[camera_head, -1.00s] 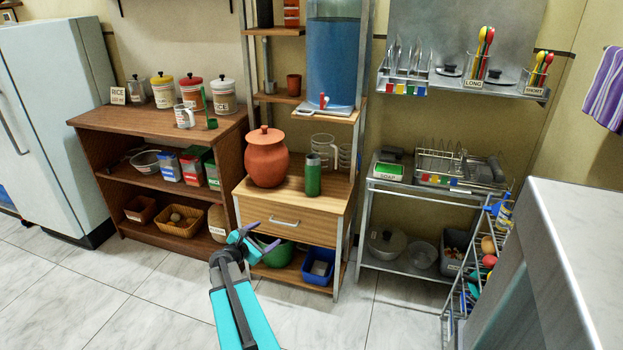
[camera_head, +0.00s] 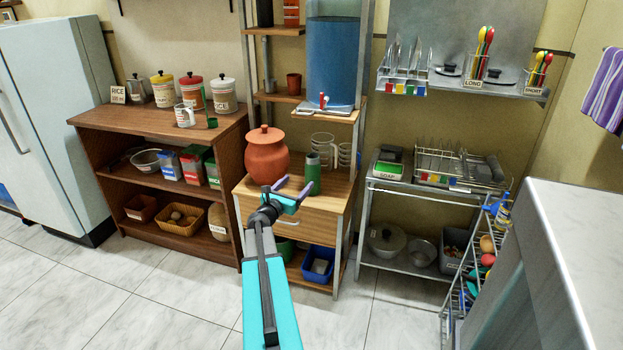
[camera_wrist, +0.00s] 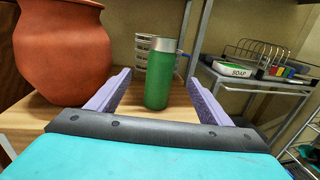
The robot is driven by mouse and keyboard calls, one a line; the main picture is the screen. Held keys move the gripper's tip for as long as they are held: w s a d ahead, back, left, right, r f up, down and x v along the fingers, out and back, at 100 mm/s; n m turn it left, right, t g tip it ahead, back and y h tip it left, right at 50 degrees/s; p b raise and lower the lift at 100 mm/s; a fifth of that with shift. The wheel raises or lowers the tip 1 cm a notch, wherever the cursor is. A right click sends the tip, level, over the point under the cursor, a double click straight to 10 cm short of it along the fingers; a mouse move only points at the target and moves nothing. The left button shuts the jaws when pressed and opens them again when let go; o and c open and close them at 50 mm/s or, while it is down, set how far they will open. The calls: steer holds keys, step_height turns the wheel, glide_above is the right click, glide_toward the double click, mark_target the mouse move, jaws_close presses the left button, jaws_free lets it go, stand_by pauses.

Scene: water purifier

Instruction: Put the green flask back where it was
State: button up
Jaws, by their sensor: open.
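The green flask (camera_head: 313,176) with a grey metal cap stands upright on the wooden top of the drawer cabinet (camera_head: 331,195), right of the clay pot. In the wrist view the green flask (camera_wrist: 159,74) stands between the two finger lines, just beyond the fingers. My gripper (camera_head: 296,188) is open and empty at the cabinet's front edge, its fingers pointing toward the flask. In the wrist view my gripper (camera_wrist: 157,86) shows both purple fingers spread apart, and no contact with the flask is visible.
The clay pot (camera_head: 267,155) stands close left of the flask. The blue water tank (camera_head: 333,60) with a red tap is above. A metal rack with a soap box (camera_head: 387,170) is at right.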

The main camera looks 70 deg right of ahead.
mark_target(309, 172)
steer(key=d, duration=0.7)
steer(key=shift+s+d, duration=0.2)
steer(key=shift+s, duration=0.15)
steer(key=shift+s+d, duration=0.1)
steer(key=shift+d, duration=0.4)
steer(key=shift+s+d, duration=0.2)
steer(key=shift+d, duration=1.1)
steer(key=shift+s+d, duration=0.2)
steer(key=shift+d, duration=1.05)
steer(key=c, duration=1.7)
steer(key=shift+r, duration=0.2)
